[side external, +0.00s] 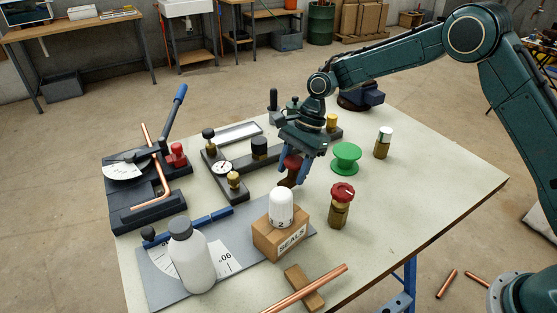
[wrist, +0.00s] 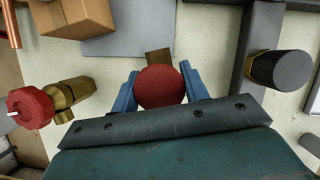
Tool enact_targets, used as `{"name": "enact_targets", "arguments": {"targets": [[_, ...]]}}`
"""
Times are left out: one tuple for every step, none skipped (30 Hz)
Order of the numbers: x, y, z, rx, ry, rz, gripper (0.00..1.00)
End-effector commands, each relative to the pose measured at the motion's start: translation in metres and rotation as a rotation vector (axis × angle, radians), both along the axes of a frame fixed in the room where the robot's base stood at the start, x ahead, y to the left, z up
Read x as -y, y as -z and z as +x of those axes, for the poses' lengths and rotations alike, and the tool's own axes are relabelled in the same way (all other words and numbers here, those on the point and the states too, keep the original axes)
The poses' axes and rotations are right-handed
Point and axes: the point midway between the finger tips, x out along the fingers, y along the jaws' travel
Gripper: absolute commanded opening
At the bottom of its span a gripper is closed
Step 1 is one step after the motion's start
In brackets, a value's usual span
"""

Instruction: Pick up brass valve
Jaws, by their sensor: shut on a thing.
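A brass valve (side external: 340,208) with a red handwheel stands upright on the table, right of my gripper in the side view. In the wrist view the brass valve (wrist: 72,93) is at the left, clear of the fingers. My gripper (side external: 291,172) points down with its blue fingers shut on a red-knobbed piece (wrist: 159,87). In the side view the red-knobbed piece (side external: 292,162) has a dark brown lower part, partly hidden by the fingers. I cannot tell whether its foot touches the table.
A green spool (side external: 345,157) and a white-capped brass fitting (side external: 383,142) stand right of my gripper. A dark fixture (side external: 222,187) with a gauge lies left. The right part of the table is clear.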

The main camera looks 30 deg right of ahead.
Motion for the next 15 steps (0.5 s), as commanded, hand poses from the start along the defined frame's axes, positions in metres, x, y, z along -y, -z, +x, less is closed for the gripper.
{"name": "enact_targets", "arguments": {"targets": [[0.0, -0.007, 0.001, 0.006, 0.001, 0.001, 0.11], [0.0, -0.011, 0.001, 0.006, 0.0, 0.001, 0.11], [0.0, -0.017, 0.001, 0.007, 0.0, 0.001, 0.11], [0.0, -0.021, 0.001, 0.008, 0.0, 0.001, 0.11], [0.0, -0.025, 0.002, 0.007, 0.001, 0.002, 0.11], [0.0, -0.031, 0.002, 0.007, 0.001, 0.001, 0.11], [0.0, -0.036, 0.001, 0.007, 0.001, 0.001, 0.11], [0.0, -0.041, 0.001, 0.007, 0.001, 0.001, 0.11], [0.0, -0.047, 0.002, 0.007, 0.001, 0.002, 0.11], [0.0, -0.052, 0.002, 0.007, 0.001, 0.002, 0.11], [0.0, -0.056, 0.001, 0.007, 0.001, 0.002, 0.11], [0.0, -0.062, 0.001, 0.007, 0.001, 0.002, 0.11], [0.0, -0.066, 0.001, 0.006, 0.001, 0.0, 0.11], [0.0, -0.07, 0.001, 0.006, 0.0, 0.002, 0.11], [0.0, -0.074, 0.002, 0.007, 0.002, 0.002, 0.11]]}}
